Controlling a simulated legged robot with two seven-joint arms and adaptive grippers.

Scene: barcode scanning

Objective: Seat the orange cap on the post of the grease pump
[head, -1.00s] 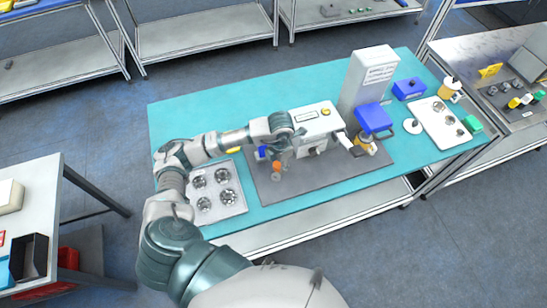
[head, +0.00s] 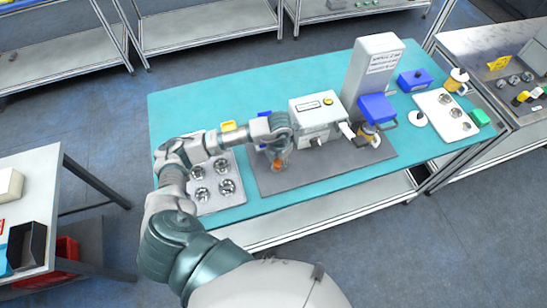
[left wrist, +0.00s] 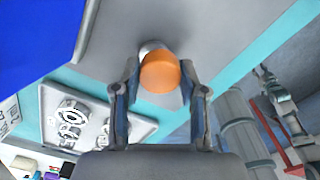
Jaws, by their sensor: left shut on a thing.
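My left gripper (head: 279,161) is over the grey mat (head: 330,168), near its left end. In the left wrist view the gripper (left wrist: 160,78) is shut on the orange cap (left wrist: 160,73), with a finger on each side. The cap is a small orange patch (head: 278,165) in the head view, partly hidden by the fingers. A rounded silvery part (left wrist: 150,47) shows just behind the cap; I cannot tell whether it is a post or whether the cap touches it. I cannot identify the grease pump with certainty. My right gripper is not in view.
A white machine (head: 315,118) stands right of my gripper, before a tall white unit (head: 376,66) with a blue block (head: 378,108). A tray of round metal parts (head: 232,198) lies to the left. The mat's front right is clear.

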